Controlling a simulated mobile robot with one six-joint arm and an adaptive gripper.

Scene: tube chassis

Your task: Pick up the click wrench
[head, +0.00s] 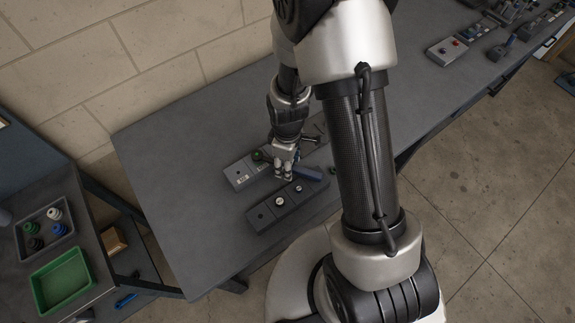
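My gripper (284,174) points down over the grey bench, at the near blocks. A tool with a blue handle (309,173), which looks like the click wrench, lies just right of the fingertips. Its other end is hidden behind my gripper and wrist. The view is too small to tell whether the fingers touch the tool or are closed on it. A dark slim part (312,138) lies on the bench right of my wrist and is partly hidden.
Two dark grey fixture blocks (240,176) (262,217) lie around my gripper. On the left, a side table holds a tray of coloured caps (27,231) and an empty green bin (63,281). More fixtures (446,52) stand at the far right. The bench's left part is clear.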

